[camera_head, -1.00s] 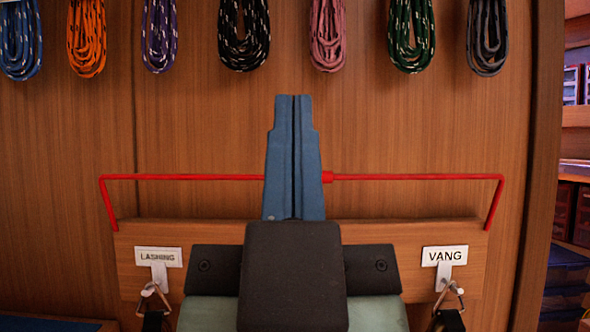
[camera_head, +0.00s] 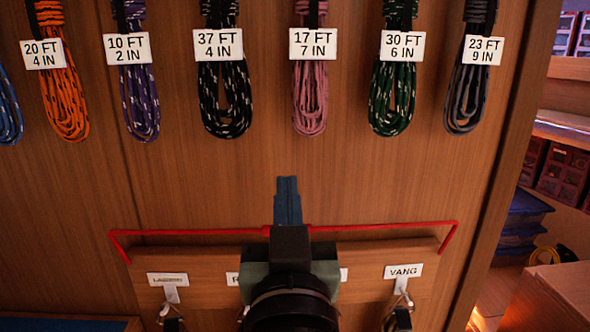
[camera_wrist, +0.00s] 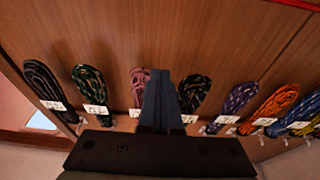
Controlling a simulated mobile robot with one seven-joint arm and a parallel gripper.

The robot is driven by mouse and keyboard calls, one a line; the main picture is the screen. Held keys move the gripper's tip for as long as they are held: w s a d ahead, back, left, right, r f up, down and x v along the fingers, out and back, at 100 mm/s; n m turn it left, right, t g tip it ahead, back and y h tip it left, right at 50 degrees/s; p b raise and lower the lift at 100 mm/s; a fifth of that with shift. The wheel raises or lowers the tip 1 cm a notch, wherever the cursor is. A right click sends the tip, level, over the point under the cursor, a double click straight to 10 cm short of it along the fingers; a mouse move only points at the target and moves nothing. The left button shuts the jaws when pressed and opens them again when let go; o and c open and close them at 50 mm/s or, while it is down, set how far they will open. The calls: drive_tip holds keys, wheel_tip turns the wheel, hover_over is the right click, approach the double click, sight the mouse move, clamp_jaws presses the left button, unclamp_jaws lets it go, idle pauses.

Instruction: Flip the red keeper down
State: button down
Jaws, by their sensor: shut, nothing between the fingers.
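The red keeper (camera_head: 380,225) is a thin red rod that runs along above the top edge of a wooden board (camera_head: 210,255) in the head view. Its ends bend down to the board's two ends. My gripper (camera_head: 287,181) is in front of the rod's middle and hides part of it. The blue fingers are shut and empty, pointing up past the rod. I cannot tell whether they touch it. In the wrist view, the shut fingers (camera_wrist: 160,78) cover the picture's middle, and a bit of the red keeper (camera_wrist: 298,4) shows at the top right.
Several coiled lines with length tags, such as a pink one (camera_head: 310,100), hang above on the wooden wall. Label plates, including VANG (camera_head: 403,271), sit on the board with hooks below. Shelves (camera_head: 565,160) stand at the right. The wall between coils and keeper is bare.

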drive_tip(key=g+p, duration=0.2)
drive_tip(key=p, duration=0.6)
drive_tip(key=d+g+p, duration=0.1)
drive_tip(key=g+p, duration=0.2)
drive_tip(key=p, duration=0.5)
drive_tip(key=g+p, duration=0.2)
drive_tip(key=p, duration=0.6)
drive_tip(key=shift+w+d+f+g, duration=0.15)
drive_tip(key=shift+w+f+g, duration=0.05)
drive_tip(key=shift+f+g, duration=0.2)
drive_tip(key=p+x, duration=0.1)
drive_tip(key=x, duration=0.1)
drive_tip(key=f+p+x, duration=0.1)
drive_tip(key=x, duration=0.2)
drive_tip(key=p+x, duration=0.2)
drive_tip(key=x, duration=0.1)
drive_tip(key=shift+s+f, duration=0.35)
drive_tip(key=shift+f, duration=0.05)
drive_tip(key=shift+s+f, duration=0.3)
drive_tip(key=shift+s, duration=0.2)
